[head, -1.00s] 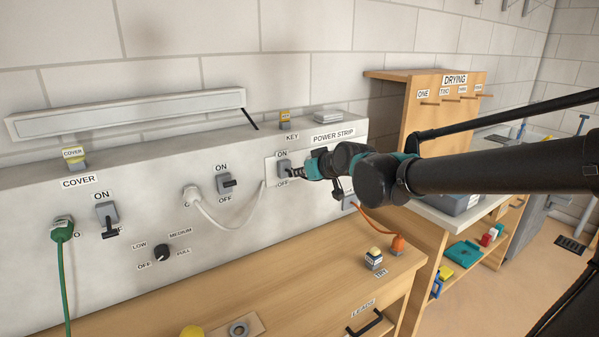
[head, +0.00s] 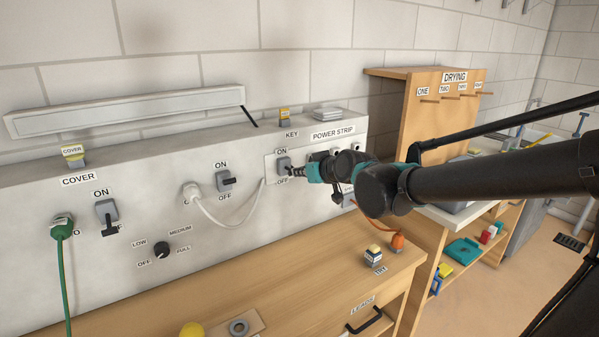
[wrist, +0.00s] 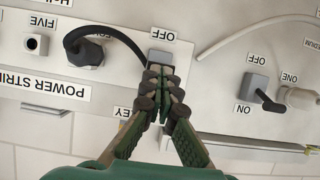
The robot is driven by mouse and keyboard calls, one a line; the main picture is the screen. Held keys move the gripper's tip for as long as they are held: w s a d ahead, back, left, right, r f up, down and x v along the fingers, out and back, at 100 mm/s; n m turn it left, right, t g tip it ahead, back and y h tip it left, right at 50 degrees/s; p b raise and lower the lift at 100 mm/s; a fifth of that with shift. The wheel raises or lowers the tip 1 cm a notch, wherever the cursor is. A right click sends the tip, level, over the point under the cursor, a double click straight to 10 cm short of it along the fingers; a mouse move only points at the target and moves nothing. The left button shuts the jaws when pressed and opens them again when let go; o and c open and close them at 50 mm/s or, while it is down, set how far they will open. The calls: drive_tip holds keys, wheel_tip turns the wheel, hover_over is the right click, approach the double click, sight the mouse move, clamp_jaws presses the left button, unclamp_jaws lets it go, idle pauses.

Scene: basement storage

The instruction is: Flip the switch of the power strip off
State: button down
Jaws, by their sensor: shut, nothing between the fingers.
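The power strip (head: 271,168) is a pale panel on the right part of the white wall box. Its grey switch (head: 283,163) sits between an ON label above and an OFF label below. My gripper (head: 292,171) is shut and empty, its fingertips at the right side of this switch. In the wrist view, which is upside down, the switch's grey housing (wrist: 161,59) shows beside the OFF label (wrist: 163,34). My gripper (wrist: 158,74) covers the lower part of it there. The lever is hidden by the fingers, so its position and any contact cannot be told.
A black plug and cord (wrist: 86,50) sit close beside the switch in the wrist view. Another switch (head: 223,182) and a white plug (head: 191,194) with a cord are to the left. A wooden counter (head: 300,265) lies below, with a small labelled block (head: 373,256).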

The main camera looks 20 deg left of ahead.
drive_tip(key=shift+f, duration=0.25)
idle(0.7)
drive_tip(key=shift+f+t, duration=0.3)
drive_tip(key=shift+f, duration=0.9)
idle(0.7)
idle(0.3)
